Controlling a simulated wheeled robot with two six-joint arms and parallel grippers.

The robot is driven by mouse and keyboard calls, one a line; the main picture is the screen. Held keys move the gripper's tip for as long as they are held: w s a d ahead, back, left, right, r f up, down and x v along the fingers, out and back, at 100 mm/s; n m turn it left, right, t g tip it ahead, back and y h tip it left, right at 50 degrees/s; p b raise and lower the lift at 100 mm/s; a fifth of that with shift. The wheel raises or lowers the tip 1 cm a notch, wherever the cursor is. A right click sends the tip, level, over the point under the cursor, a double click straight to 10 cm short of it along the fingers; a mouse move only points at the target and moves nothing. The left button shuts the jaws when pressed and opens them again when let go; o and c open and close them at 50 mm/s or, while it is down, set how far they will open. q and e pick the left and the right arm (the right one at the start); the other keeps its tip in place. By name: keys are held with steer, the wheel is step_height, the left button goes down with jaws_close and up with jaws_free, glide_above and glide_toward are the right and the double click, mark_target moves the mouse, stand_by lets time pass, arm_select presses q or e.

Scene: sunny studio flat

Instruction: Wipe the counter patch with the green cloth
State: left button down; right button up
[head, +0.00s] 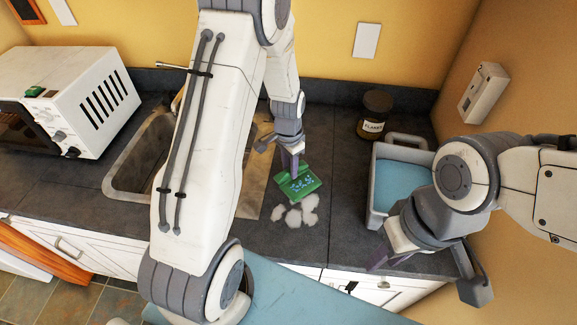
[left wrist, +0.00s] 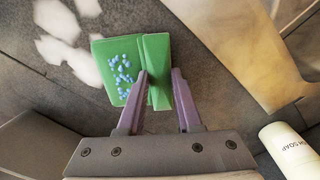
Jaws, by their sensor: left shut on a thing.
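The green cloth (head: 297,183) with blue specks lies at the counter, just behind a patch of white blotches (head: 296,213). My left gripper (head: 290,163) reaches down from above and is shut on the cloth. In the left wrist view, the gripper's purple fingers (left wrist: 160,88) pinch a raised fold of the cloth (left wrist: 117,62). Its speckled part spreads to the left, beside the white blotches (left wrist: 62,48), and seems to touch or overlap one. My right gripper (head: 378,257) is at the counter's front right, in front of the grey tub; its finger gap is unclear.
A grey tub (head: 388,150) with a blue inside stands at the right, a dark jar (head: 374,114) behind it. The sink (head: 128,170) and a white microwave (head: 70,98) are at the left. A soap bottle (left wrist: 292,150) shows in the left wrist view.

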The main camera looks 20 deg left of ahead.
mark_target(287, 190)
arm_select(q)
steer(key=shift+s+d, duration=0.3)
steer(key=shift+s, duration=0.65)
steer(key=shift+s+d, duration=0.25)
steer(key=shift+s, duration=0.65)
steer(key=shift+s+d, duration=0.3)
steer(key=shift+s, duration=0.65)
steer(key=shift+s+d+b, duration=0.15)
steer(key=shift+s+d, duration=0.1)
steer(key=shift+s, duration=0.6)
steer(key=shift+s+d+b, duration=0.2)
steer(key=shift+s+d, duration=0.05)
steer(key=shift+s, duration=0.65)
steer(key=shift+s+d+b, duration=0.15)
steer(key=shift+s+d, duration=0.1)
steer(key=shift+s, duration=0.6)
steer(key=shift+w+d, duration=0.2)
steer(key=shift+d, duration=0.35)
steer(key=shift+w+d+p, duration=0.25)
steer(key=shift+d+p, duration=0.1)
steer(key=shift+d, duration=0.35)
steer(key=shift+w+d+p, duration=0.2)
steer(key=shift+d+p, duration=0.1)
steer(key=shift+d, duration=0.35)
